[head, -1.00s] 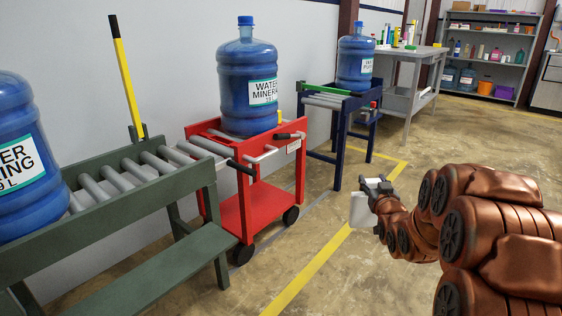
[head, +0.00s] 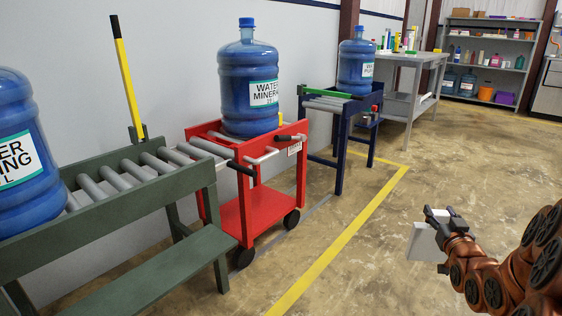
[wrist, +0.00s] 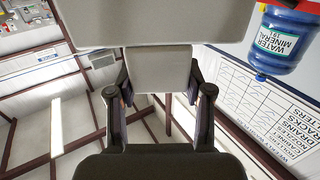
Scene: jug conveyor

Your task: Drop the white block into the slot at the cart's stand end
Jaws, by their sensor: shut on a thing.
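My gripper (head: 440,215) is at the right of the head view, out over the bare floor and apart from the cart. It is shut on the white block (head: 421,242), a pale flat piece held at the jaws. In the wrist view the block (wrist: 158,70) sits between the two dark fingers (wrist: 158,92). The red cart (head: 262,212) stands between the green roller stand and the blue stand, with a blue water jug (head: 248,85) upright on its top. The slot at its stand end cannot be made out.
The green roller stand (head: 130,205) at left carries another jug (head: 22,160), and a black and yellow lever (head: 126,80) rises behind it. The blue stand (head: 340,135) holds a third jug (head: 357,66). A grey workbench (head: 400,100) is behind. Floor right of the yellow line (head: 330,255) is clear.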

